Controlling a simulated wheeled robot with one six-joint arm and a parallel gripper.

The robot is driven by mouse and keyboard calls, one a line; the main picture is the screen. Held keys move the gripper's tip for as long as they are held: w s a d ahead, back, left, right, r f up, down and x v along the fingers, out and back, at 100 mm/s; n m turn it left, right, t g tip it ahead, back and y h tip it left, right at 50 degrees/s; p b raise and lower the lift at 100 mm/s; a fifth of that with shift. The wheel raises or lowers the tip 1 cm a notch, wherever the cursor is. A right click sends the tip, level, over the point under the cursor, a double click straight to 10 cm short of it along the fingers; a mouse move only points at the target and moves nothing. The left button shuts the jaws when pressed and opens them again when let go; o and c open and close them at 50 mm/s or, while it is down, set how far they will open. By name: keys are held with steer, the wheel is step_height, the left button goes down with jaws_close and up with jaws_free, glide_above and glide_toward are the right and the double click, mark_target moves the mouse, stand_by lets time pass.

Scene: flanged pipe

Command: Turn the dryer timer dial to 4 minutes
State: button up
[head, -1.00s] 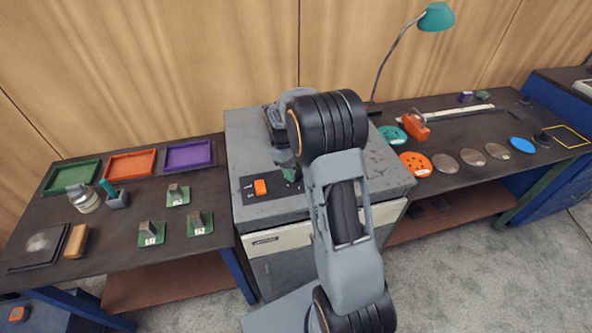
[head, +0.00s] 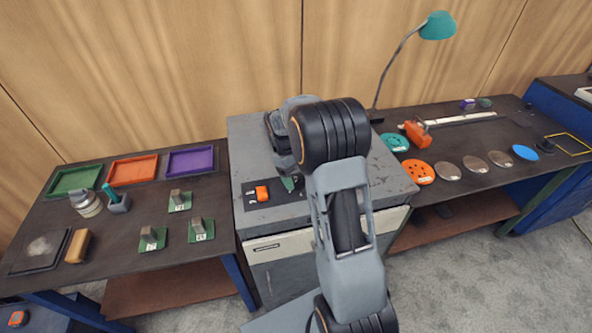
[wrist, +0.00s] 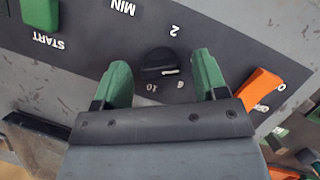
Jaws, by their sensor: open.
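The timer dial (wrist: 158,63) is a small black round knob on a dark panel (wrist: 95,62) in the wrist view. A short white mark shows on its lower right part. Whether the tips reach knob height I cannot tell. In the head view my gripper (head: 290,184) is over the panel, and the dial is hidden.
An orange switch (wrist: 262,88) is close to the right fingertip in the wrist view; it also shows in the head view (head: 262,193). A green START button (wrist: 40,14) is at the upper left. A grey cabinet (head: 225,160) carries the panel, with cluttered tables either side.

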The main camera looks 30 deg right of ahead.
steer(key=b+v, duration=0.1)
steer(key=v, duration=1.2)
steer(key=shift+r, duration=0.3)
steer(key=shift+a, duration=0.1)
